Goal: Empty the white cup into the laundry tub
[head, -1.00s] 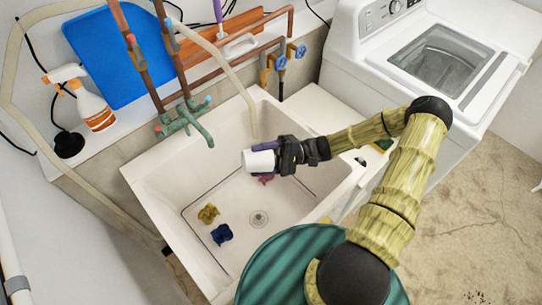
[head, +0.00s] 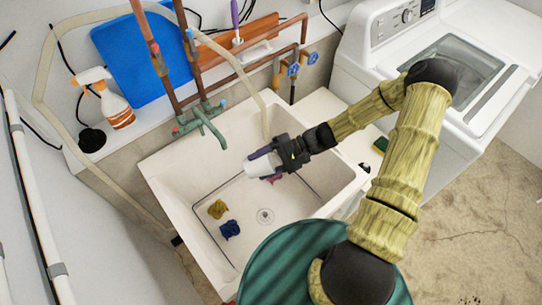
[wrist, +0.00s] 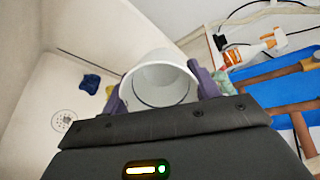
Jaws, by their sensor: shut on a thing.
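My gripper (head: 268,159) is shut on the white cup (head: 258,168) and holds it above the laundry tub (head: 160,171). The cup lies tilted on its side in the head view. In the wrist view the cup (wrist: 158,72) sits between the two purple fingers, with a round end facing the camera. Whether anything is inside or pouring out, I cannot tell. A yellow lump (head: 217,209), a blue lump (head: 230,229) and a pinkish one (head: 275,179), partly hidden by the gripper, lie on the tub floor near the drain (head: 265,216).
A green faucet (head: 205,118) and copper pipes stand at the tub's back. A spray bottle (head: 112,105) and blue board (head: 150,60) are behind it. A white washing machine (head: 370,75) stands to the right.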

